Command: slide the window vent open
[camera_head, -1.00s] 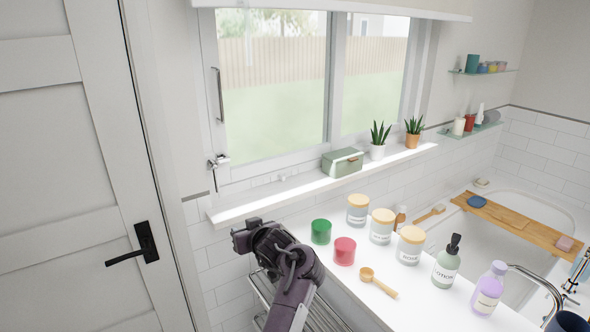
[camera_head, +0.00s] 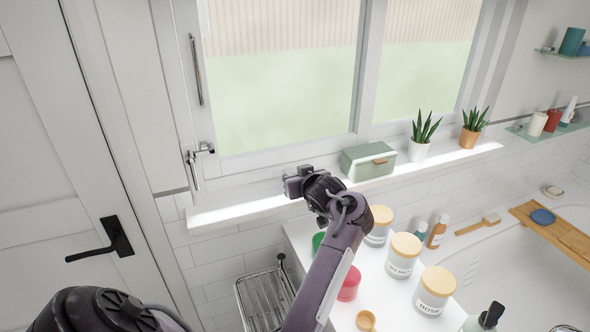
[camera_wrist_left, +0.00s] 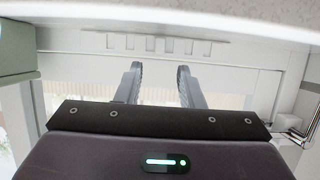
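The window vent (camera_wrist_left: 155,43) shows in the left wrist view as a pale strip with several slots and small raised blocks, set along the window frame. My left gripper (camera_wrist_left: 159,66) has its two fingers apart, with nothing between them. The fingertips point at the strip and appear just short of it; contact cannot be told. In the head view, my left gripper (camera_head: 298,183) is over the windowsill (camera_head: 235,208), left of the green box (camera_head: 368,161). It hides part of the vent there. My right gripper is not in view.
The window handle (camera_head: 197,168) is left of the gripper. Two potted plants (camera_head: 422,145) stand on the sill to the right. Jars with wooden lids (camera_head: 403,257) and a red cup (camera_head: 348,283) stand on the counter below. A wire rack (camera_head: 265,295) is beside it.

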